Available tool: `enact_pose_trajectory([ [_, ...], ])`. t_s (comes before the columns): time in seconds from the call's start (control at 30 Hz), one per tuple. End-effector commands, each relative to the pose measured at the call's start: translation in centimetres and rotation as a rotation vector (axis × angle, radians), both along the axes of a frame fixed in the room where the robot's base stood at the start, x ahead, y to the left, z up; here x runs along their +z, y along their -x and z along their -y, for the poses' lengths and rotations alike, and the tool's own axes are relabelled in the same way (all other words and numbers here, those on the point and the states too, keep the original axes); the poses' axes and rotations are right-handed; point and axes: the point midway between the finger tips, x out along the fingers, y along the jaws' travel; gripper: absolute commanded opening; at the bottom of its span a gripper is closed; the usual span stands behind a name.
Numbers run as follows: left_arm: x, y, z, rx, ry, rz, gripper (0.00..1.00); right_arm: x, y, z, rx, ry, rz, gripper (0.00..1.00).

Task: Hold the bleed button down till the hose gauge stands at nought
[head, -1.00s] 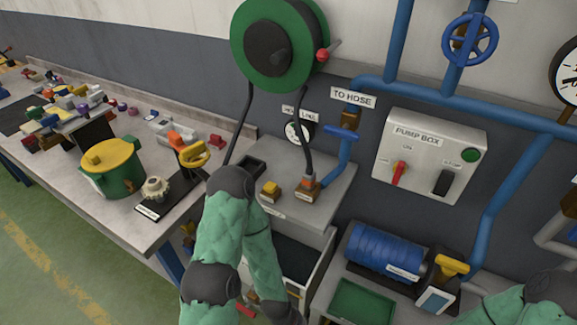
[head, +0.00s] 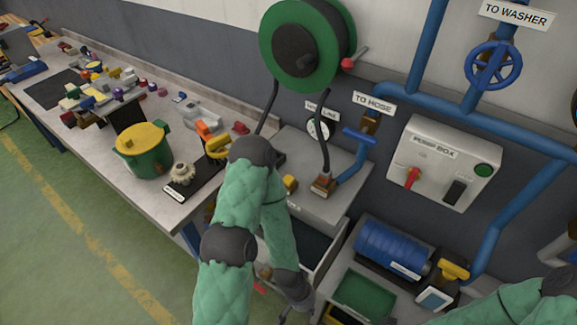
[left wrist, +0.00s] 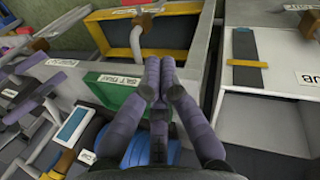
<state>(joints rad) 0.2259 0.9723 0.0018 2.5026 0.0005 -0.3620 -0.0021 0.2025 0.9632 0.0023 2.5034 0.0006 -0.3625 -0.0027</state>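The yellow bleed button (head: 290,184) sits on the grey bench top, partly hidden behind my left arm in the head view. The hose gauge (head: 318,129) is a small white dial on the wall under the hose reel; its needle is too small to read. My left gripper (head: 296,306) hangs low, below and apart from the button, by the open drawer and green tray. In the left wrist view its fingers (left wrist: 160,85) are together with nothing visible between them. Only part of my right arm shows at the lower right of the head view; its gripper is out of frame.
A green hose reel (head: 308,45) hangs above, its black hoses running down to the bench. A pump box (head: 444,160) with a red switch is on the wall. A blue motor (head: 390,247) and green tray (head: 362,293) stand at front right. The left bench holds a green pot (head: 145,155).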

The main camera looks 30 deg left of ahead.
Motion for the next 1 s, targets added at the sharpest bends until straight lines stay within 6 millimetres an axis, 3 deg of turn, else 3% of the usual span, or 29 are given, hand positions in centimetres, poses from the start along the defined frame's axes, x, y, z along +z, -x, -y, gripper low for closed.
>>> enact_pose_trajectory([
  [0.03,2.5,0.1,-0.1,0.004,0.001,-0.004,0.0,2.6,0.0,0.0,0.0,0.0,0.0,0.4],
  [0.67,18.0,0.0,-1.2,0.028,0.004,-0.004,0.0,18.7,0.0,0.0,0.0,0.0,-0.001,0.4],
  [0.87,22.9,-2.4,-2.5,-0.004,0.002,0.074,0.0,23.5,0.0,0.0,0.0,0.0,-0.001,0.4],
  [1.0,26.5,-6.9,-5.2,-0.083,-0.021,0.229,0.0,26.2,0.0,0.0,0.0,0.0,-0.001,0.4],
])
